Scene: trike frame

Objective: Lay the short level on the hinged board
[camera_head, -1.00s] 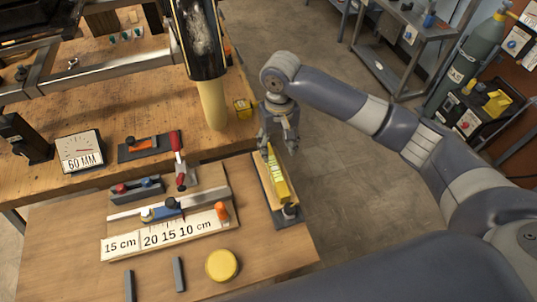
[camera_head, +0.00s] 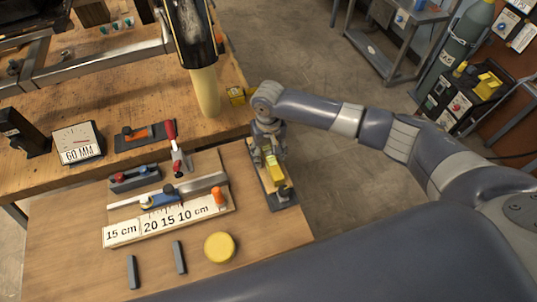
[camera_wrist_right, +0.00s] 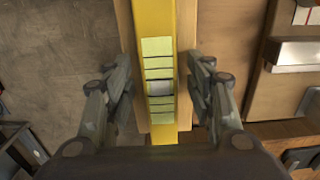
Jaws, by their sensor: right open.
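The short level (camera_head: 277,172) is a yellow bar with pale green and white vial sections. It lies along a narrow wooden board (camera_head: 265,182) at the right end of the front table; I cannot make out a hinge on it. In the right wrist view the level (camera_wrist_right: 158,20) runs lengthwise between the fingers, with the board (camera_wrist_right: 126,28) showing beneath it. My right gripper (camera_head: 267,157) is open, with its fingers on both sides of the level and visible gaps to it. The gripper hides part of the level in the head view. My left gripper is out of view.
Left of the board is a wooden fixture with a metal straightedge, a red-handled clamp (camera_head: 173,148) and a scale label (camera_head: 180,216). A yellow disc (camera_head: 219,247) and two grey bars lie in front. Open floor lies to the right.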

